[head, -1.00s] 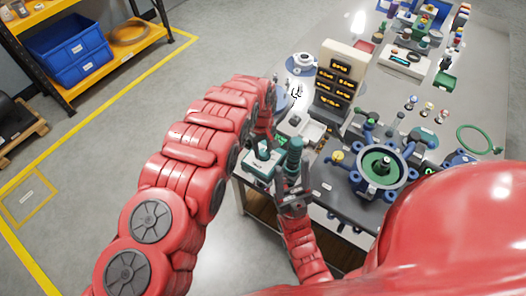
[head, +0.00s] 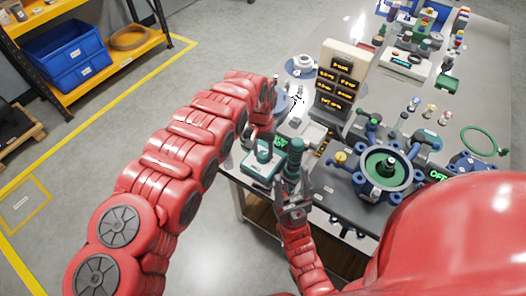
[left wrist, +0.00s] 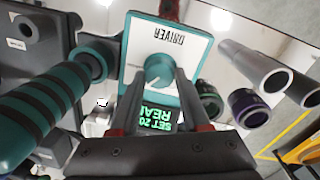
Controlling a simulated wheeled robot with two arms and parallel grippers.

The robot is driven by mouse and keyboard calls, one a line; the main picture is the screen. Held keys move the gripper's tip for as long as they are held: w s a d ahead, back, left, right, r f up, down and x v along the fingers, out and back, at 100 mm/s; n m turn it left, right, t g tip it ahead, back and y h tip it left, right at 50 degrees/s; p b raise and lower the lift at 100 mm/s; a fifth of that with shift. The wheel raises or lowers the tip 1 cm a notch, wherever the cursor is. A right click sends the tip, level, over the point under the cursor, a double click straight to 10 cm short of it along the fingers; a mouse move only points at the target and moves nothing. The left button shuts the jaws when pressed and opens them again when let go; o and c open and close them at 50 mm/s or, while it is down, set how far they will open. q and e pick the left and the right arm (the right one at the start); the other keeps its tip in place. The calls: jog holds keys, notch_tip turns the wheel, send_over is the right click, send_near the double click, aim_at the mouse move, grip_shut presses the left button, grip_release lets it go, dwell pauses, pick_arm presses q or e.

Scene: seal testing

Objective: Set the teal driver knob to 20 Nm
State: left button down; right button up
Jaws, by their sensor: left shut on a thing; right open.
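The driver station (head: 262,172) is a pale box with a teal border at the bench's near-left edge. The left wrist view shows its "DRIVER" label (left wrist: 168,36) upside down and its teal knob (left wrist: 158,70) in the middle. My left gripper (left wrist: 160,80) is shut on the knob; in the head view, my left gripper (head: 261,142) comes down over the box from above. The green display (left wrist: 158,119) reads "SET 20", with its lower line partly hidden by a finger. My right gripper (head: 292,198) is open, just below the teal-ribbed driver handle (head: 293,158).
The ribbed handle (left wrist: 38,112) stands close beside the station in the left wrist view. A display tower (head: 340,78) rises behind. A blue fixture with a green centre (head: 384,164) stands to the right. Grey cylinders (left wrist: 255,65) lie right of the knob in the wrist view.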

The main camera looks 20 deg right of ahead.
aim_at(261, 153)
pick_arm(q)
jog(key=shift+m, duration=0.4)
jog(key=shift+c, duration=1.9)
grip_release()
notch_tip(261, 153, up, 17)
jog(key=b, duration=0.1)
jog(key=shift+w+a+r+b, duration=0.2)
jog(key=shift+w+a+b, duration=0.05)
jog(key=shift+a+b, duration=0.1)
